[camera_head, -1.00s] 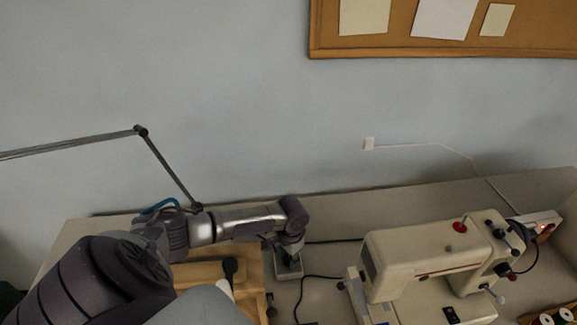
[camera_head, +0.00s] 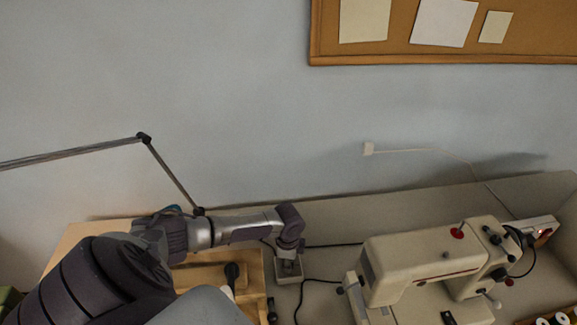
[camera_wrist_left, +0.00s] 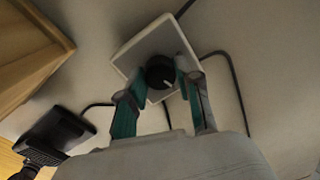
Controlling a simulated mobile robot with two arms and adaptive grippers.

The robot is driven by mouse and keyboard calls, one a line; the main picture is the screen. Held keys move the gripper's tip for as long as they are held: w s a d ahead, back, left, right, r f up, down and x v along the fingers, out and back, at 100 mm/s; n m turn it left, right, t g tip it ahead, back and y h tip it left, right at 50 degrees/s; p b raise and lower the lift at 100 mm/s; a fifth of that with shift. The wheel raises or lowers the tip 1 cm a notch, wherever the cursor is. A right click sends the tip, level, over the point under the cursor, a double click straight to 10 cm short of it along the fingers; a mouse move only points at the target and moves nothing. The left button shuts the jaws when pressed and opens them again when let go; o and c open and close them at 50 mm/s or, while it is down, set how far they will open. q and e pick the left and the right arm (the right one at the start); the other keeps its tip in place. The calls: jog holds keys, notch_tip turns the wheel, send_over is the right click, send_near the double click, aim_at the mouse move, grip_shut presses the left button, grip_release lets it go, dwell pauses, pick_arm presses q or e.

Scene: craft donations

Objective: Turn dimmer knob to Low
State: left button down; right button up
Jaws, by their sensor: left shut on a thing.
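The dimmer is a small pale box (camera_head: 289,273) on the table, left of the sewing machine in the head view. In the left wrist view its light square plate (camera_wrist_left: 135,57) carries a round black knob (camera_wrist_left: 160,70) with a short pale mark toward the lower edge. My left gripper (camera_head: 288,254) is over the box. Its teal-lined fingers (camera_wrist_left: 163,77) are shut on the knob, one on each side. The fingers hide part of the knob's sides. No Low label can be read. My right gripper is not in view.
A cream sewing machine (camera_head: 420,262) stands to the right. A wooden box (camera_head: 254,272) is close left of the dimmer. A black cord (camera_head: 304,290) lies beside it. A lamp arm (camera_head: 172,174) rises behind my left arm. Bare tabletop (camera_head: 330,232) lies behind the dimmer.

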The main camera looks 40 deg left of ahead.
pick_arm(q)
jog(key=shift+m, duration=1.6)
jog(key=c, duration=0.8)
grip_release()
jog(key=r, duration=1.2)
jog(key=shift+s+d, duration=0.15)
jog(key=shift+s, duration=0.2)
jog(key=shift+f, duration=0.1)
